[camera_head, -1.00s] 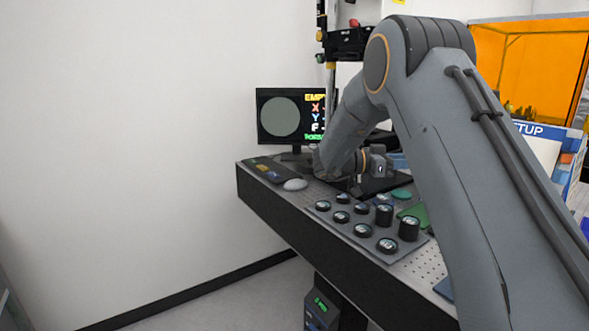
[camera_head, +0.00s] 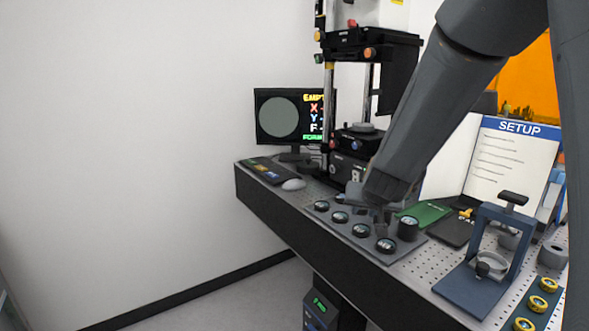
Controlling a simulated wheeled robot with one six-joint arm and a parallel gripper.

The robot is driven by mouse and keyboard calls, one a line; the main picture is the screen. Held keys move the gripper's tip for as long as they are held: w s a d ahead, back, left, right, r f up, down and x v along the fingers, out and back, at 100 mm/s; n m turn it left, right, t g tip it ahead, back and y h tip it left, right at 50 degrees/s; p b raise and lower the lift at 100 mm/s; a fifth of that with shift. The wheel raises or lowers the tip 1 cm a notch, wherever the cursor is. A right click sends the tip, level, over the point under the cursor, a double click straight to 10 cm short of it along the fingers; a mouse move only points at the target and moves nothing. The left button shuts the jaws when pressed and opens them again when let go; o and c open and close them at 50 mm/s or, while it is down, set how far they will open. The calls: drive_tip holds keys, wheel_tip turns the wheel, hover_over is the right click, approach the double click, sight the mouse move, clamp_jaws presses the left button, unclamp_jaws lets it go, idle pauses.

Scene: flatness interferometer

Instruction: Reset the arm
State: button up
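My arm comes in from the upper right and reaches down over the table (camera_head: 330,236). My gripper (camera_head: 376,215) is at its lower end, close above the grey tray (camera_head: 335,228) of round dark parts. The fingers are small and dark against the tray, so I cannot tell whether they are open or shut, or whether they hold anything. Several black-rimmed round parts (camera_head: 386,245) sit in rows on the tray, and a taller black cylinder (camera_head: 408,228) stands at its right. The arm hides part of the tray's back.
The interferometer stand (camera_head: 350,140) rises behind the tray. A blue-grey clamp frame (camera_head: 484,262), gold rings (camera_head: 540,304) and a SETUP board (camera_head: 512,160) are at right. The floor at left is clear.

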drive_tip(key=s+f+n+g, duration=0.1)
drive_tip(key=s+f+g, duration=0.2)
drive_tip(key=s, duration=0.6)
drive_tip(key=s+f+g, duration=0.2)
drive_tip(key=s+g, duration=0.1)
drive_tip(key=s, duration=0.7)
drive_tip(key=s+f+n+g, duration=0.1)
drive_tip(key=s+f+g, duration=0.2)
drive_tip(key=s, duration=0.7)
drive_tip(key=shift+s+d+f+n+y, duration=0.25)
drive_tip(key=shift+d+f+n+y, duration=0.05)
drive_tip(key=shift+y, duration=0.1)
